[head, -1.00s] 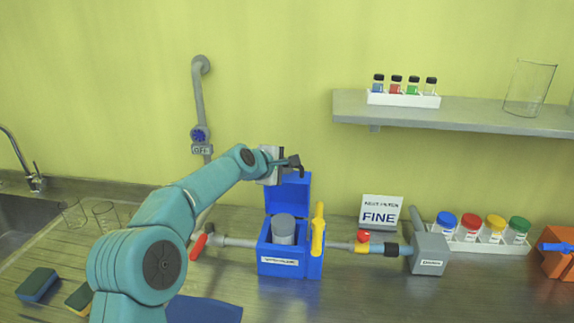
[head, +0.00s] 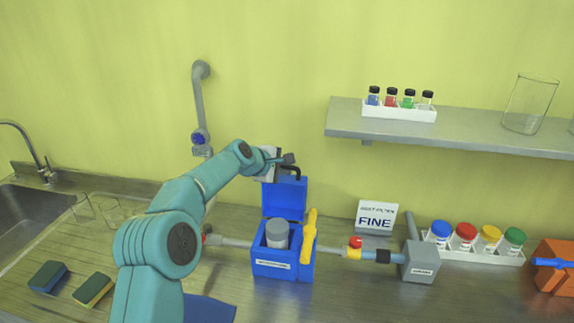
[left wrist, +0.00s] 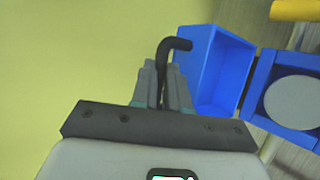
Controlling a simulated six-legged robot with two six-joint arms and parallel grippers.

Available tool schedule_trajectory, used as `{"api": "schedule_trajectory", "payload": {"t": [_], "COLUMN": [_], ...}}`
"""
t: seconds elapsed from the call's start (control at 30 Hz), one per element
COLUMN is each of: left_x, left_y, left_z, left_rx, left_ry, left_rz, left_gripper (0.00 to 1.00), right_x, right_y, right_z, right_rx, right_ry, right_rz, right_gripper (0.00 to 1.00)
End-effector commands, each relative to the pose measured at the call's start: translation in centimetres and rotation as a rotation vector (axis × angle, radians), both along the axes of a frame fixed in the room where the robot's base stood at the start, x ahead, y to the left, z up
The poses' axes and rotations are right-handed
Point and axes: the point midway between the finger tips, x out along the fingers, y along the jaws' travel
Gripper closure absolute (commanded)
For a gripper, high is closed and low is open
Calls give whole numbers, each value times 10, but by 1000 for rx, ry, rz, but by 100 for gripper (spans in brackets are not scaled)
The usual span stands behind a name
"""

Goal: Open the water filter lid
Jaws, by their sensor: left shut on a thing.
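The water filter is a blue box (head: 283,271) on the counter, with a grey cylinder (head: 277,234) inside; the cylinder also shows in the left wrist view (left wrist: 292,102). Its blue lid (head: 284,200) stands raised, about upright, at the back of the box, so the inside is exposed. The lid also shows in the left wrist view (left wrist: 216,70). My left gripper (head: 288,166) is at the lid's top edge. In the left wrist view its fingers (left wrist: 163,80) are shut on the lid's black bent handle (left wrist: 178,44). My right gripper is not in view.
A yellow handle (head: 310,236) stands at the box's right side. Pipes run left and right, the right one to a grey box (head: 420,262). A FINE sign (head: 376,217) and a tray of coloured-lid jars (head: 478,257) stand further right. A shelf (head: 450,125) hangs above.

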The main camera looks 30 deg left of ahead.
Motion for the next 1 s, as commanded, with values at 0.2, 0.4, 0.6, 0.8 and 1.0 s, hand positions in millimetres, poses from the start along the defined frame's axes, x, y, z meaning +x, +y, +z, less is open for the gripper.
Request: {"api": "schedule_trajectory", "payload": {"t": [0.2,0.4,0.6,0.8,1.0], "left_x": [2,2,2,2,-1], "left_y": [3,3,2,1,1], "left_z": [13,14,11,8,8], "left_rx": [-4,-4,-3,-2,-1], "left_ry": [-24,-24,-19,-12,-12], "left_rz": [8,8,6,4,3], "left_gripper": [100,100,60,60,60], "right_x": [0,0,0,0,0], "right_y": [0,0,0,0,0], "right_z": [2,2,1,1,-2], "right_rx": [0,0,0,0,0], "right_ry": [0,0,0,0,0], "right_rz": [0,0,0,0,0], "right_gripper": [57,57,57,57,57]}}
